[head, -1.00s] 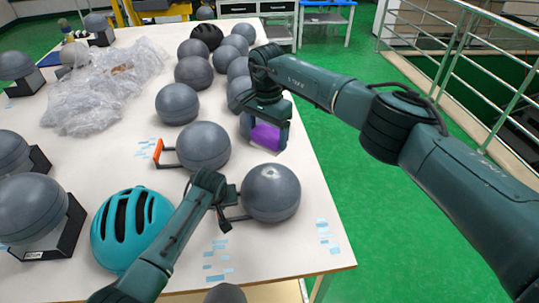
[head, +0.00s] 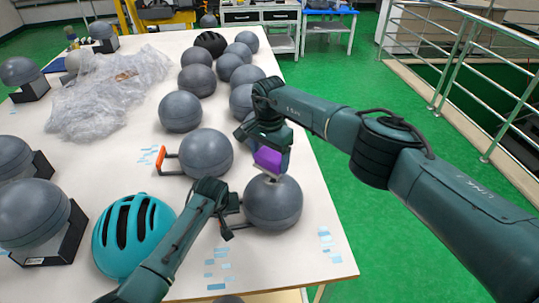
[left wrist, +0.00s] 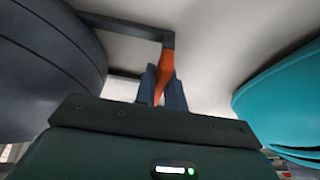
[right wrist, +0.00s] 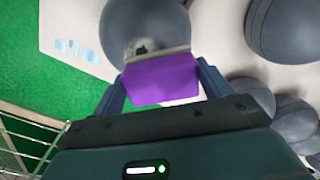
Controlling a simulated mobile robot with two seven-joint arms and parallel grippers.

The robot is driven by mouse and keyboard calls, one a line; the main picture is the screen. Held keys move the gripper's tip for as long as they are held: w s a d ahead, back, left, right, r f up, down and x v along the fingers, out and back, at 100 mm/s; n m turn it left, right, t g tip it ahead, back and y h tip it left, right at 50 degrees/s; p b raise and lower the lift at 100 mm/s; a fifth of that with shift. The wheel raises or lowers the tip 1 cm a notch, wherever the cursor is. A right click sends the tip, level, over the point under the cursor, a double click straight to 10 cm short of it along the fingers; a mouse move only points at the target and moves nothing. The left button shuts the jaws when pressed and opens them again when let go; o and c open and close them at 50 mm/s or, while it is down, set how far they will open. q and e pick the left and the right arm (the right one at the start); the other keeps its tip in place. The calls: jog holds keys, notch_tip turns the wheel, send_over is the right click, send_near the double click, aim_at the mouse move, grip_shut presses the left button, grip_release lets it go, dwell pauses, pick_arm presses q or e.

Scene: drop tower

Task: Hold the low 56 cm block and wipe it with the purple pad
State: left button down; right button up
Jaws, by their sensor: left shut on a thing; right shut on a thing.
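The block is a round grey ball-like form (head: 273,206) with a dark side handle, near the table's right front. It also shows in the right wrist view (right wrist: 118,28), with a pale, dark-centred patch beside the pad. My left gripper (head: 226,212) is shut on the handle's orange grip (left wrist: 166,68), left of the block. My right gripper (head: 270,150) is shut on the purple pad (right wrist: 160,80), also seen in the head view (head: 268,158). The pad's pale underside is at the block's top; I cannot tell whether they touch.
A similar grey block (head: 206,153) with an orange handle stands just behind. A teal helmet (head: 133,232) lies left of my left arm. Several grey balls and crumpled clear plastic (head: 105,92) are farther back. The white table's right edge is close, with green floor beyond.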

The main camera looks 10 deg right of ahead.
dwell(0.3)
jog(key=shift+s+d+f, duration=0.1)
jog(key=shift+s+f, duration=0.1)
jog(key=shift+s, duration=0.9)
jog(key=shift+s+d+f, duration=0.1)
jog(key=shift+s+f, duration=0.1)
jog(key=shift+s, duration=0.85)
jog(key=shift+s+f, duration=0.2)
jog(key=shift+s, duration=0.9)
jog(key=shift+f, duration=0.1)
jog(key=shift+w+a+f, duration=0.1)
jog(key=shift+w+f, duration=0.1)
jog(key=shift+w, duration=0.95)
jog(key=shift+w+f, duration=0.15)
jog(key=shift+w, duration=0.95)
jog(key=shift+w, duration=1)
jog(key=shift+r, duration=0.1)
jog(key=shift+r, duration=3.55)
jog(key=shift+f, duration=0.1)
